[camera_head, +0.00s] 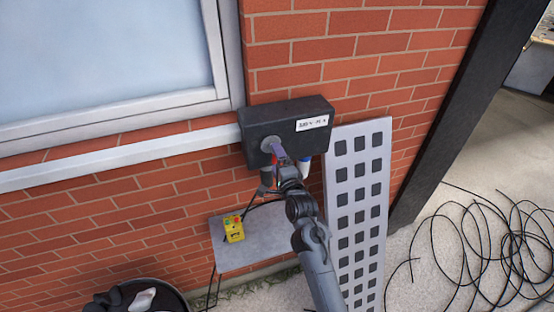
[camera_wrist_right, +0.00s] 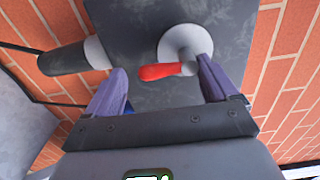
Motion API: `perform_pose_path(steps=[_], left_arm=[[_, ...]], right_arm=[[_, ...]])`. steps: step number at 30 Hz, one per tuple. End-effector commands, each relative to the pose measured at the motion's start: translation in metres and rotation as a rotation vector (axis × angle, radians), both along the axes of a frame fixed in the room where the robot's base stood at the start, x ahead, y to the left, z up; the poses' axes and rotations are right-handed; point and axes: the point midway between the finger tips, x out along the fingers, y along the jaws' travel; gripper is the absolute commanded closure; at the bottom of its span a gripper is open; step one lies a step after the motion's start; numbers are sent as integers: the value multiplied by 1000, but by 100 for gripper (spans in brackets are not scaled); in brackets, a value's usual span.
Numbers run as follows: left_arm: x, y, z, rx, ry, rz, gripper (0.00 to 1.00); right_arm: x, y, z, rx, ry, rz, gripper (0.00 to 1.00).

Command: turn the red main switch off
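The red main switch handle (camera_wrist_right: 158,72) shows in the right wrist view, pointing left from its round grey hub (camera_wrist_right: 185,48). The hub sits on a dark box (camera_head: 290,112) fixed to the brick wall, with a white label at its upper right. My right gripper (camera_wrist_right: 162,70) is open, with its purple-grey fingers on either side of the red handle; I cannot tell whether either touches it. In the head view my right gripper (camera_head: 279,152) is in front of the box's lower left part and hides much of the switch. My left gripper is not in view.
A small grey table (camera_head: 232,255) holds a yellow box with buttons (camera_head: 234,229). A grey panel with dark squares (camera_head: 358,215) leans on the wall at right. Black cable (camera_head: 490,240) lies in loops on the ground. A dark round container (camera_head: 140,298) stands at lower left.

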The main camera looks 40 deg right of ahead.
Motion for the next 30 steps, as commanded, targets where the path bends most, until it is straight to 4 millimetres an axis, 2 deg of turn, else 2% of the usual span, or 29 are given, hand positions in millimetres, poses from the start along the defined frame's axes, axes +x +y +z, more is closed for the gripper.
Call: perform_pose_path(steps=[20, 23, 28, 30], left_arm=[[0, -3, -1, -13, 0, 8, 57], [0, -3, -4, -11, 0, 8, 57], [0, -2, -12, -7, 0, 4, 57], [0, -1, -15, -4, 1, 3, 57]], right_arm=[[1, 1, 8, -4, -9, 2, 18], [1, 1, 16, -4, -9, 1, 18], [0, 0, 46, -4, -16, 0, 18], [-12, -8, 54, -7, -18, -3, 18]])
